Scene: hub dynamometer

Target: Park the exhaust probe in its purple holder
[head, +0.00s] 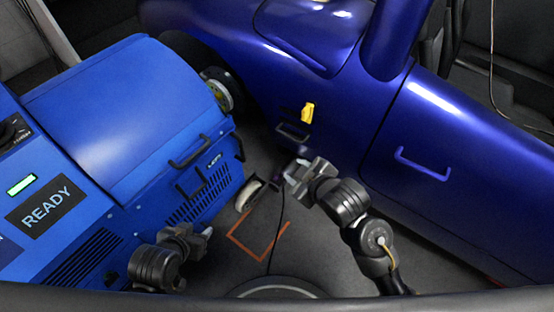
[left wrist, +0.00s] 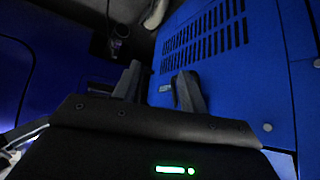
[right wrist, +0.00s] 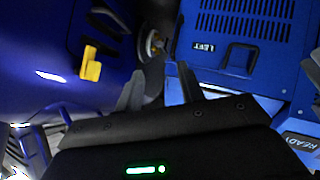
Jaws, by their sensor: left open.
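My right gripper (head: 297,178) is low in the gap between the blue car and the blue cabinet. In the right wrist view its fingers (right wrist: 160,88) stand apart, with a dark grey shape between them that I cannot identify. A small dark purplish part (head: 275,182) is just left of this gripper in the head view; whether it is the purple holder is unclear. I cannot clearly make out the exhaust probe. My left gripper (head: 203,238) is open and empty beside the cabinet's vented side. Its fingers (left wrist: 158,88) also show apart in the left wrist view.
The blue cabinet (head: 120,105) with a READY screen fills the left. The blue car (head: 460,140) fills the right and carries a yellow piece (head: 307,112). A thin black cable (head: 277,225) crosses the floor past an orange outline (head: 240,241). A caster (head: 249,195) stands near.

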